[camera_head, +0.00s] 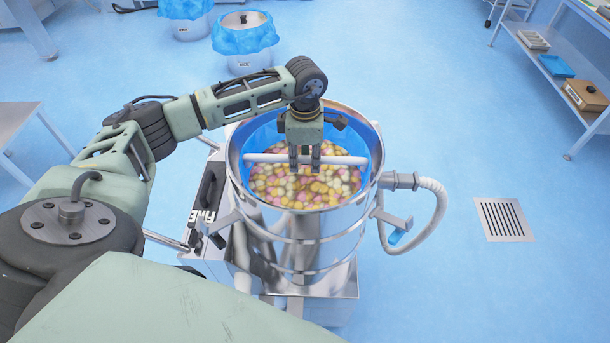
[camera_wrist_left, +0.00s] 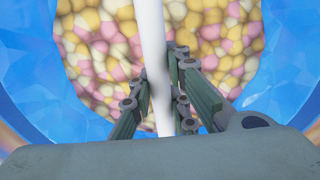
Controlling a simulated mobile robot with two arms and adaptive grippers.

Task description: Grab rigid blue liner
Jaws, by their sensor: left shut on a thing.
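The blue liner (camera_head: 356,143) sits inside a round steel vessel (camera_head: 284,235) and holds many pink, yellow and white round snacks (camera_head: 300,187). A white bar (camera_head: 258,158) spans the liner's opening above the snacks. My left gripper (camera_head: 305,168) reaches down over the vessel and is shut on the white bar near its middle. In the left wrist view, the fingers (camera_wrist_left: 166,100) close around the bar (camera_wrist_left: 151,35), with the blue liner wall (camera_wrist_left: 38,75) on both sides. The bar's far joints to the liner are not clear. My right gripper is not in view.
A white hose (camera_head: 437,205) curves from the vessel's right side. Two blue-covered containers (camera_head: 245,36) stand at the back. A shelf rack (camera_head: 557,62) with trays is at the right, and a floor drain (camera_head: 503,219) lies below it.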

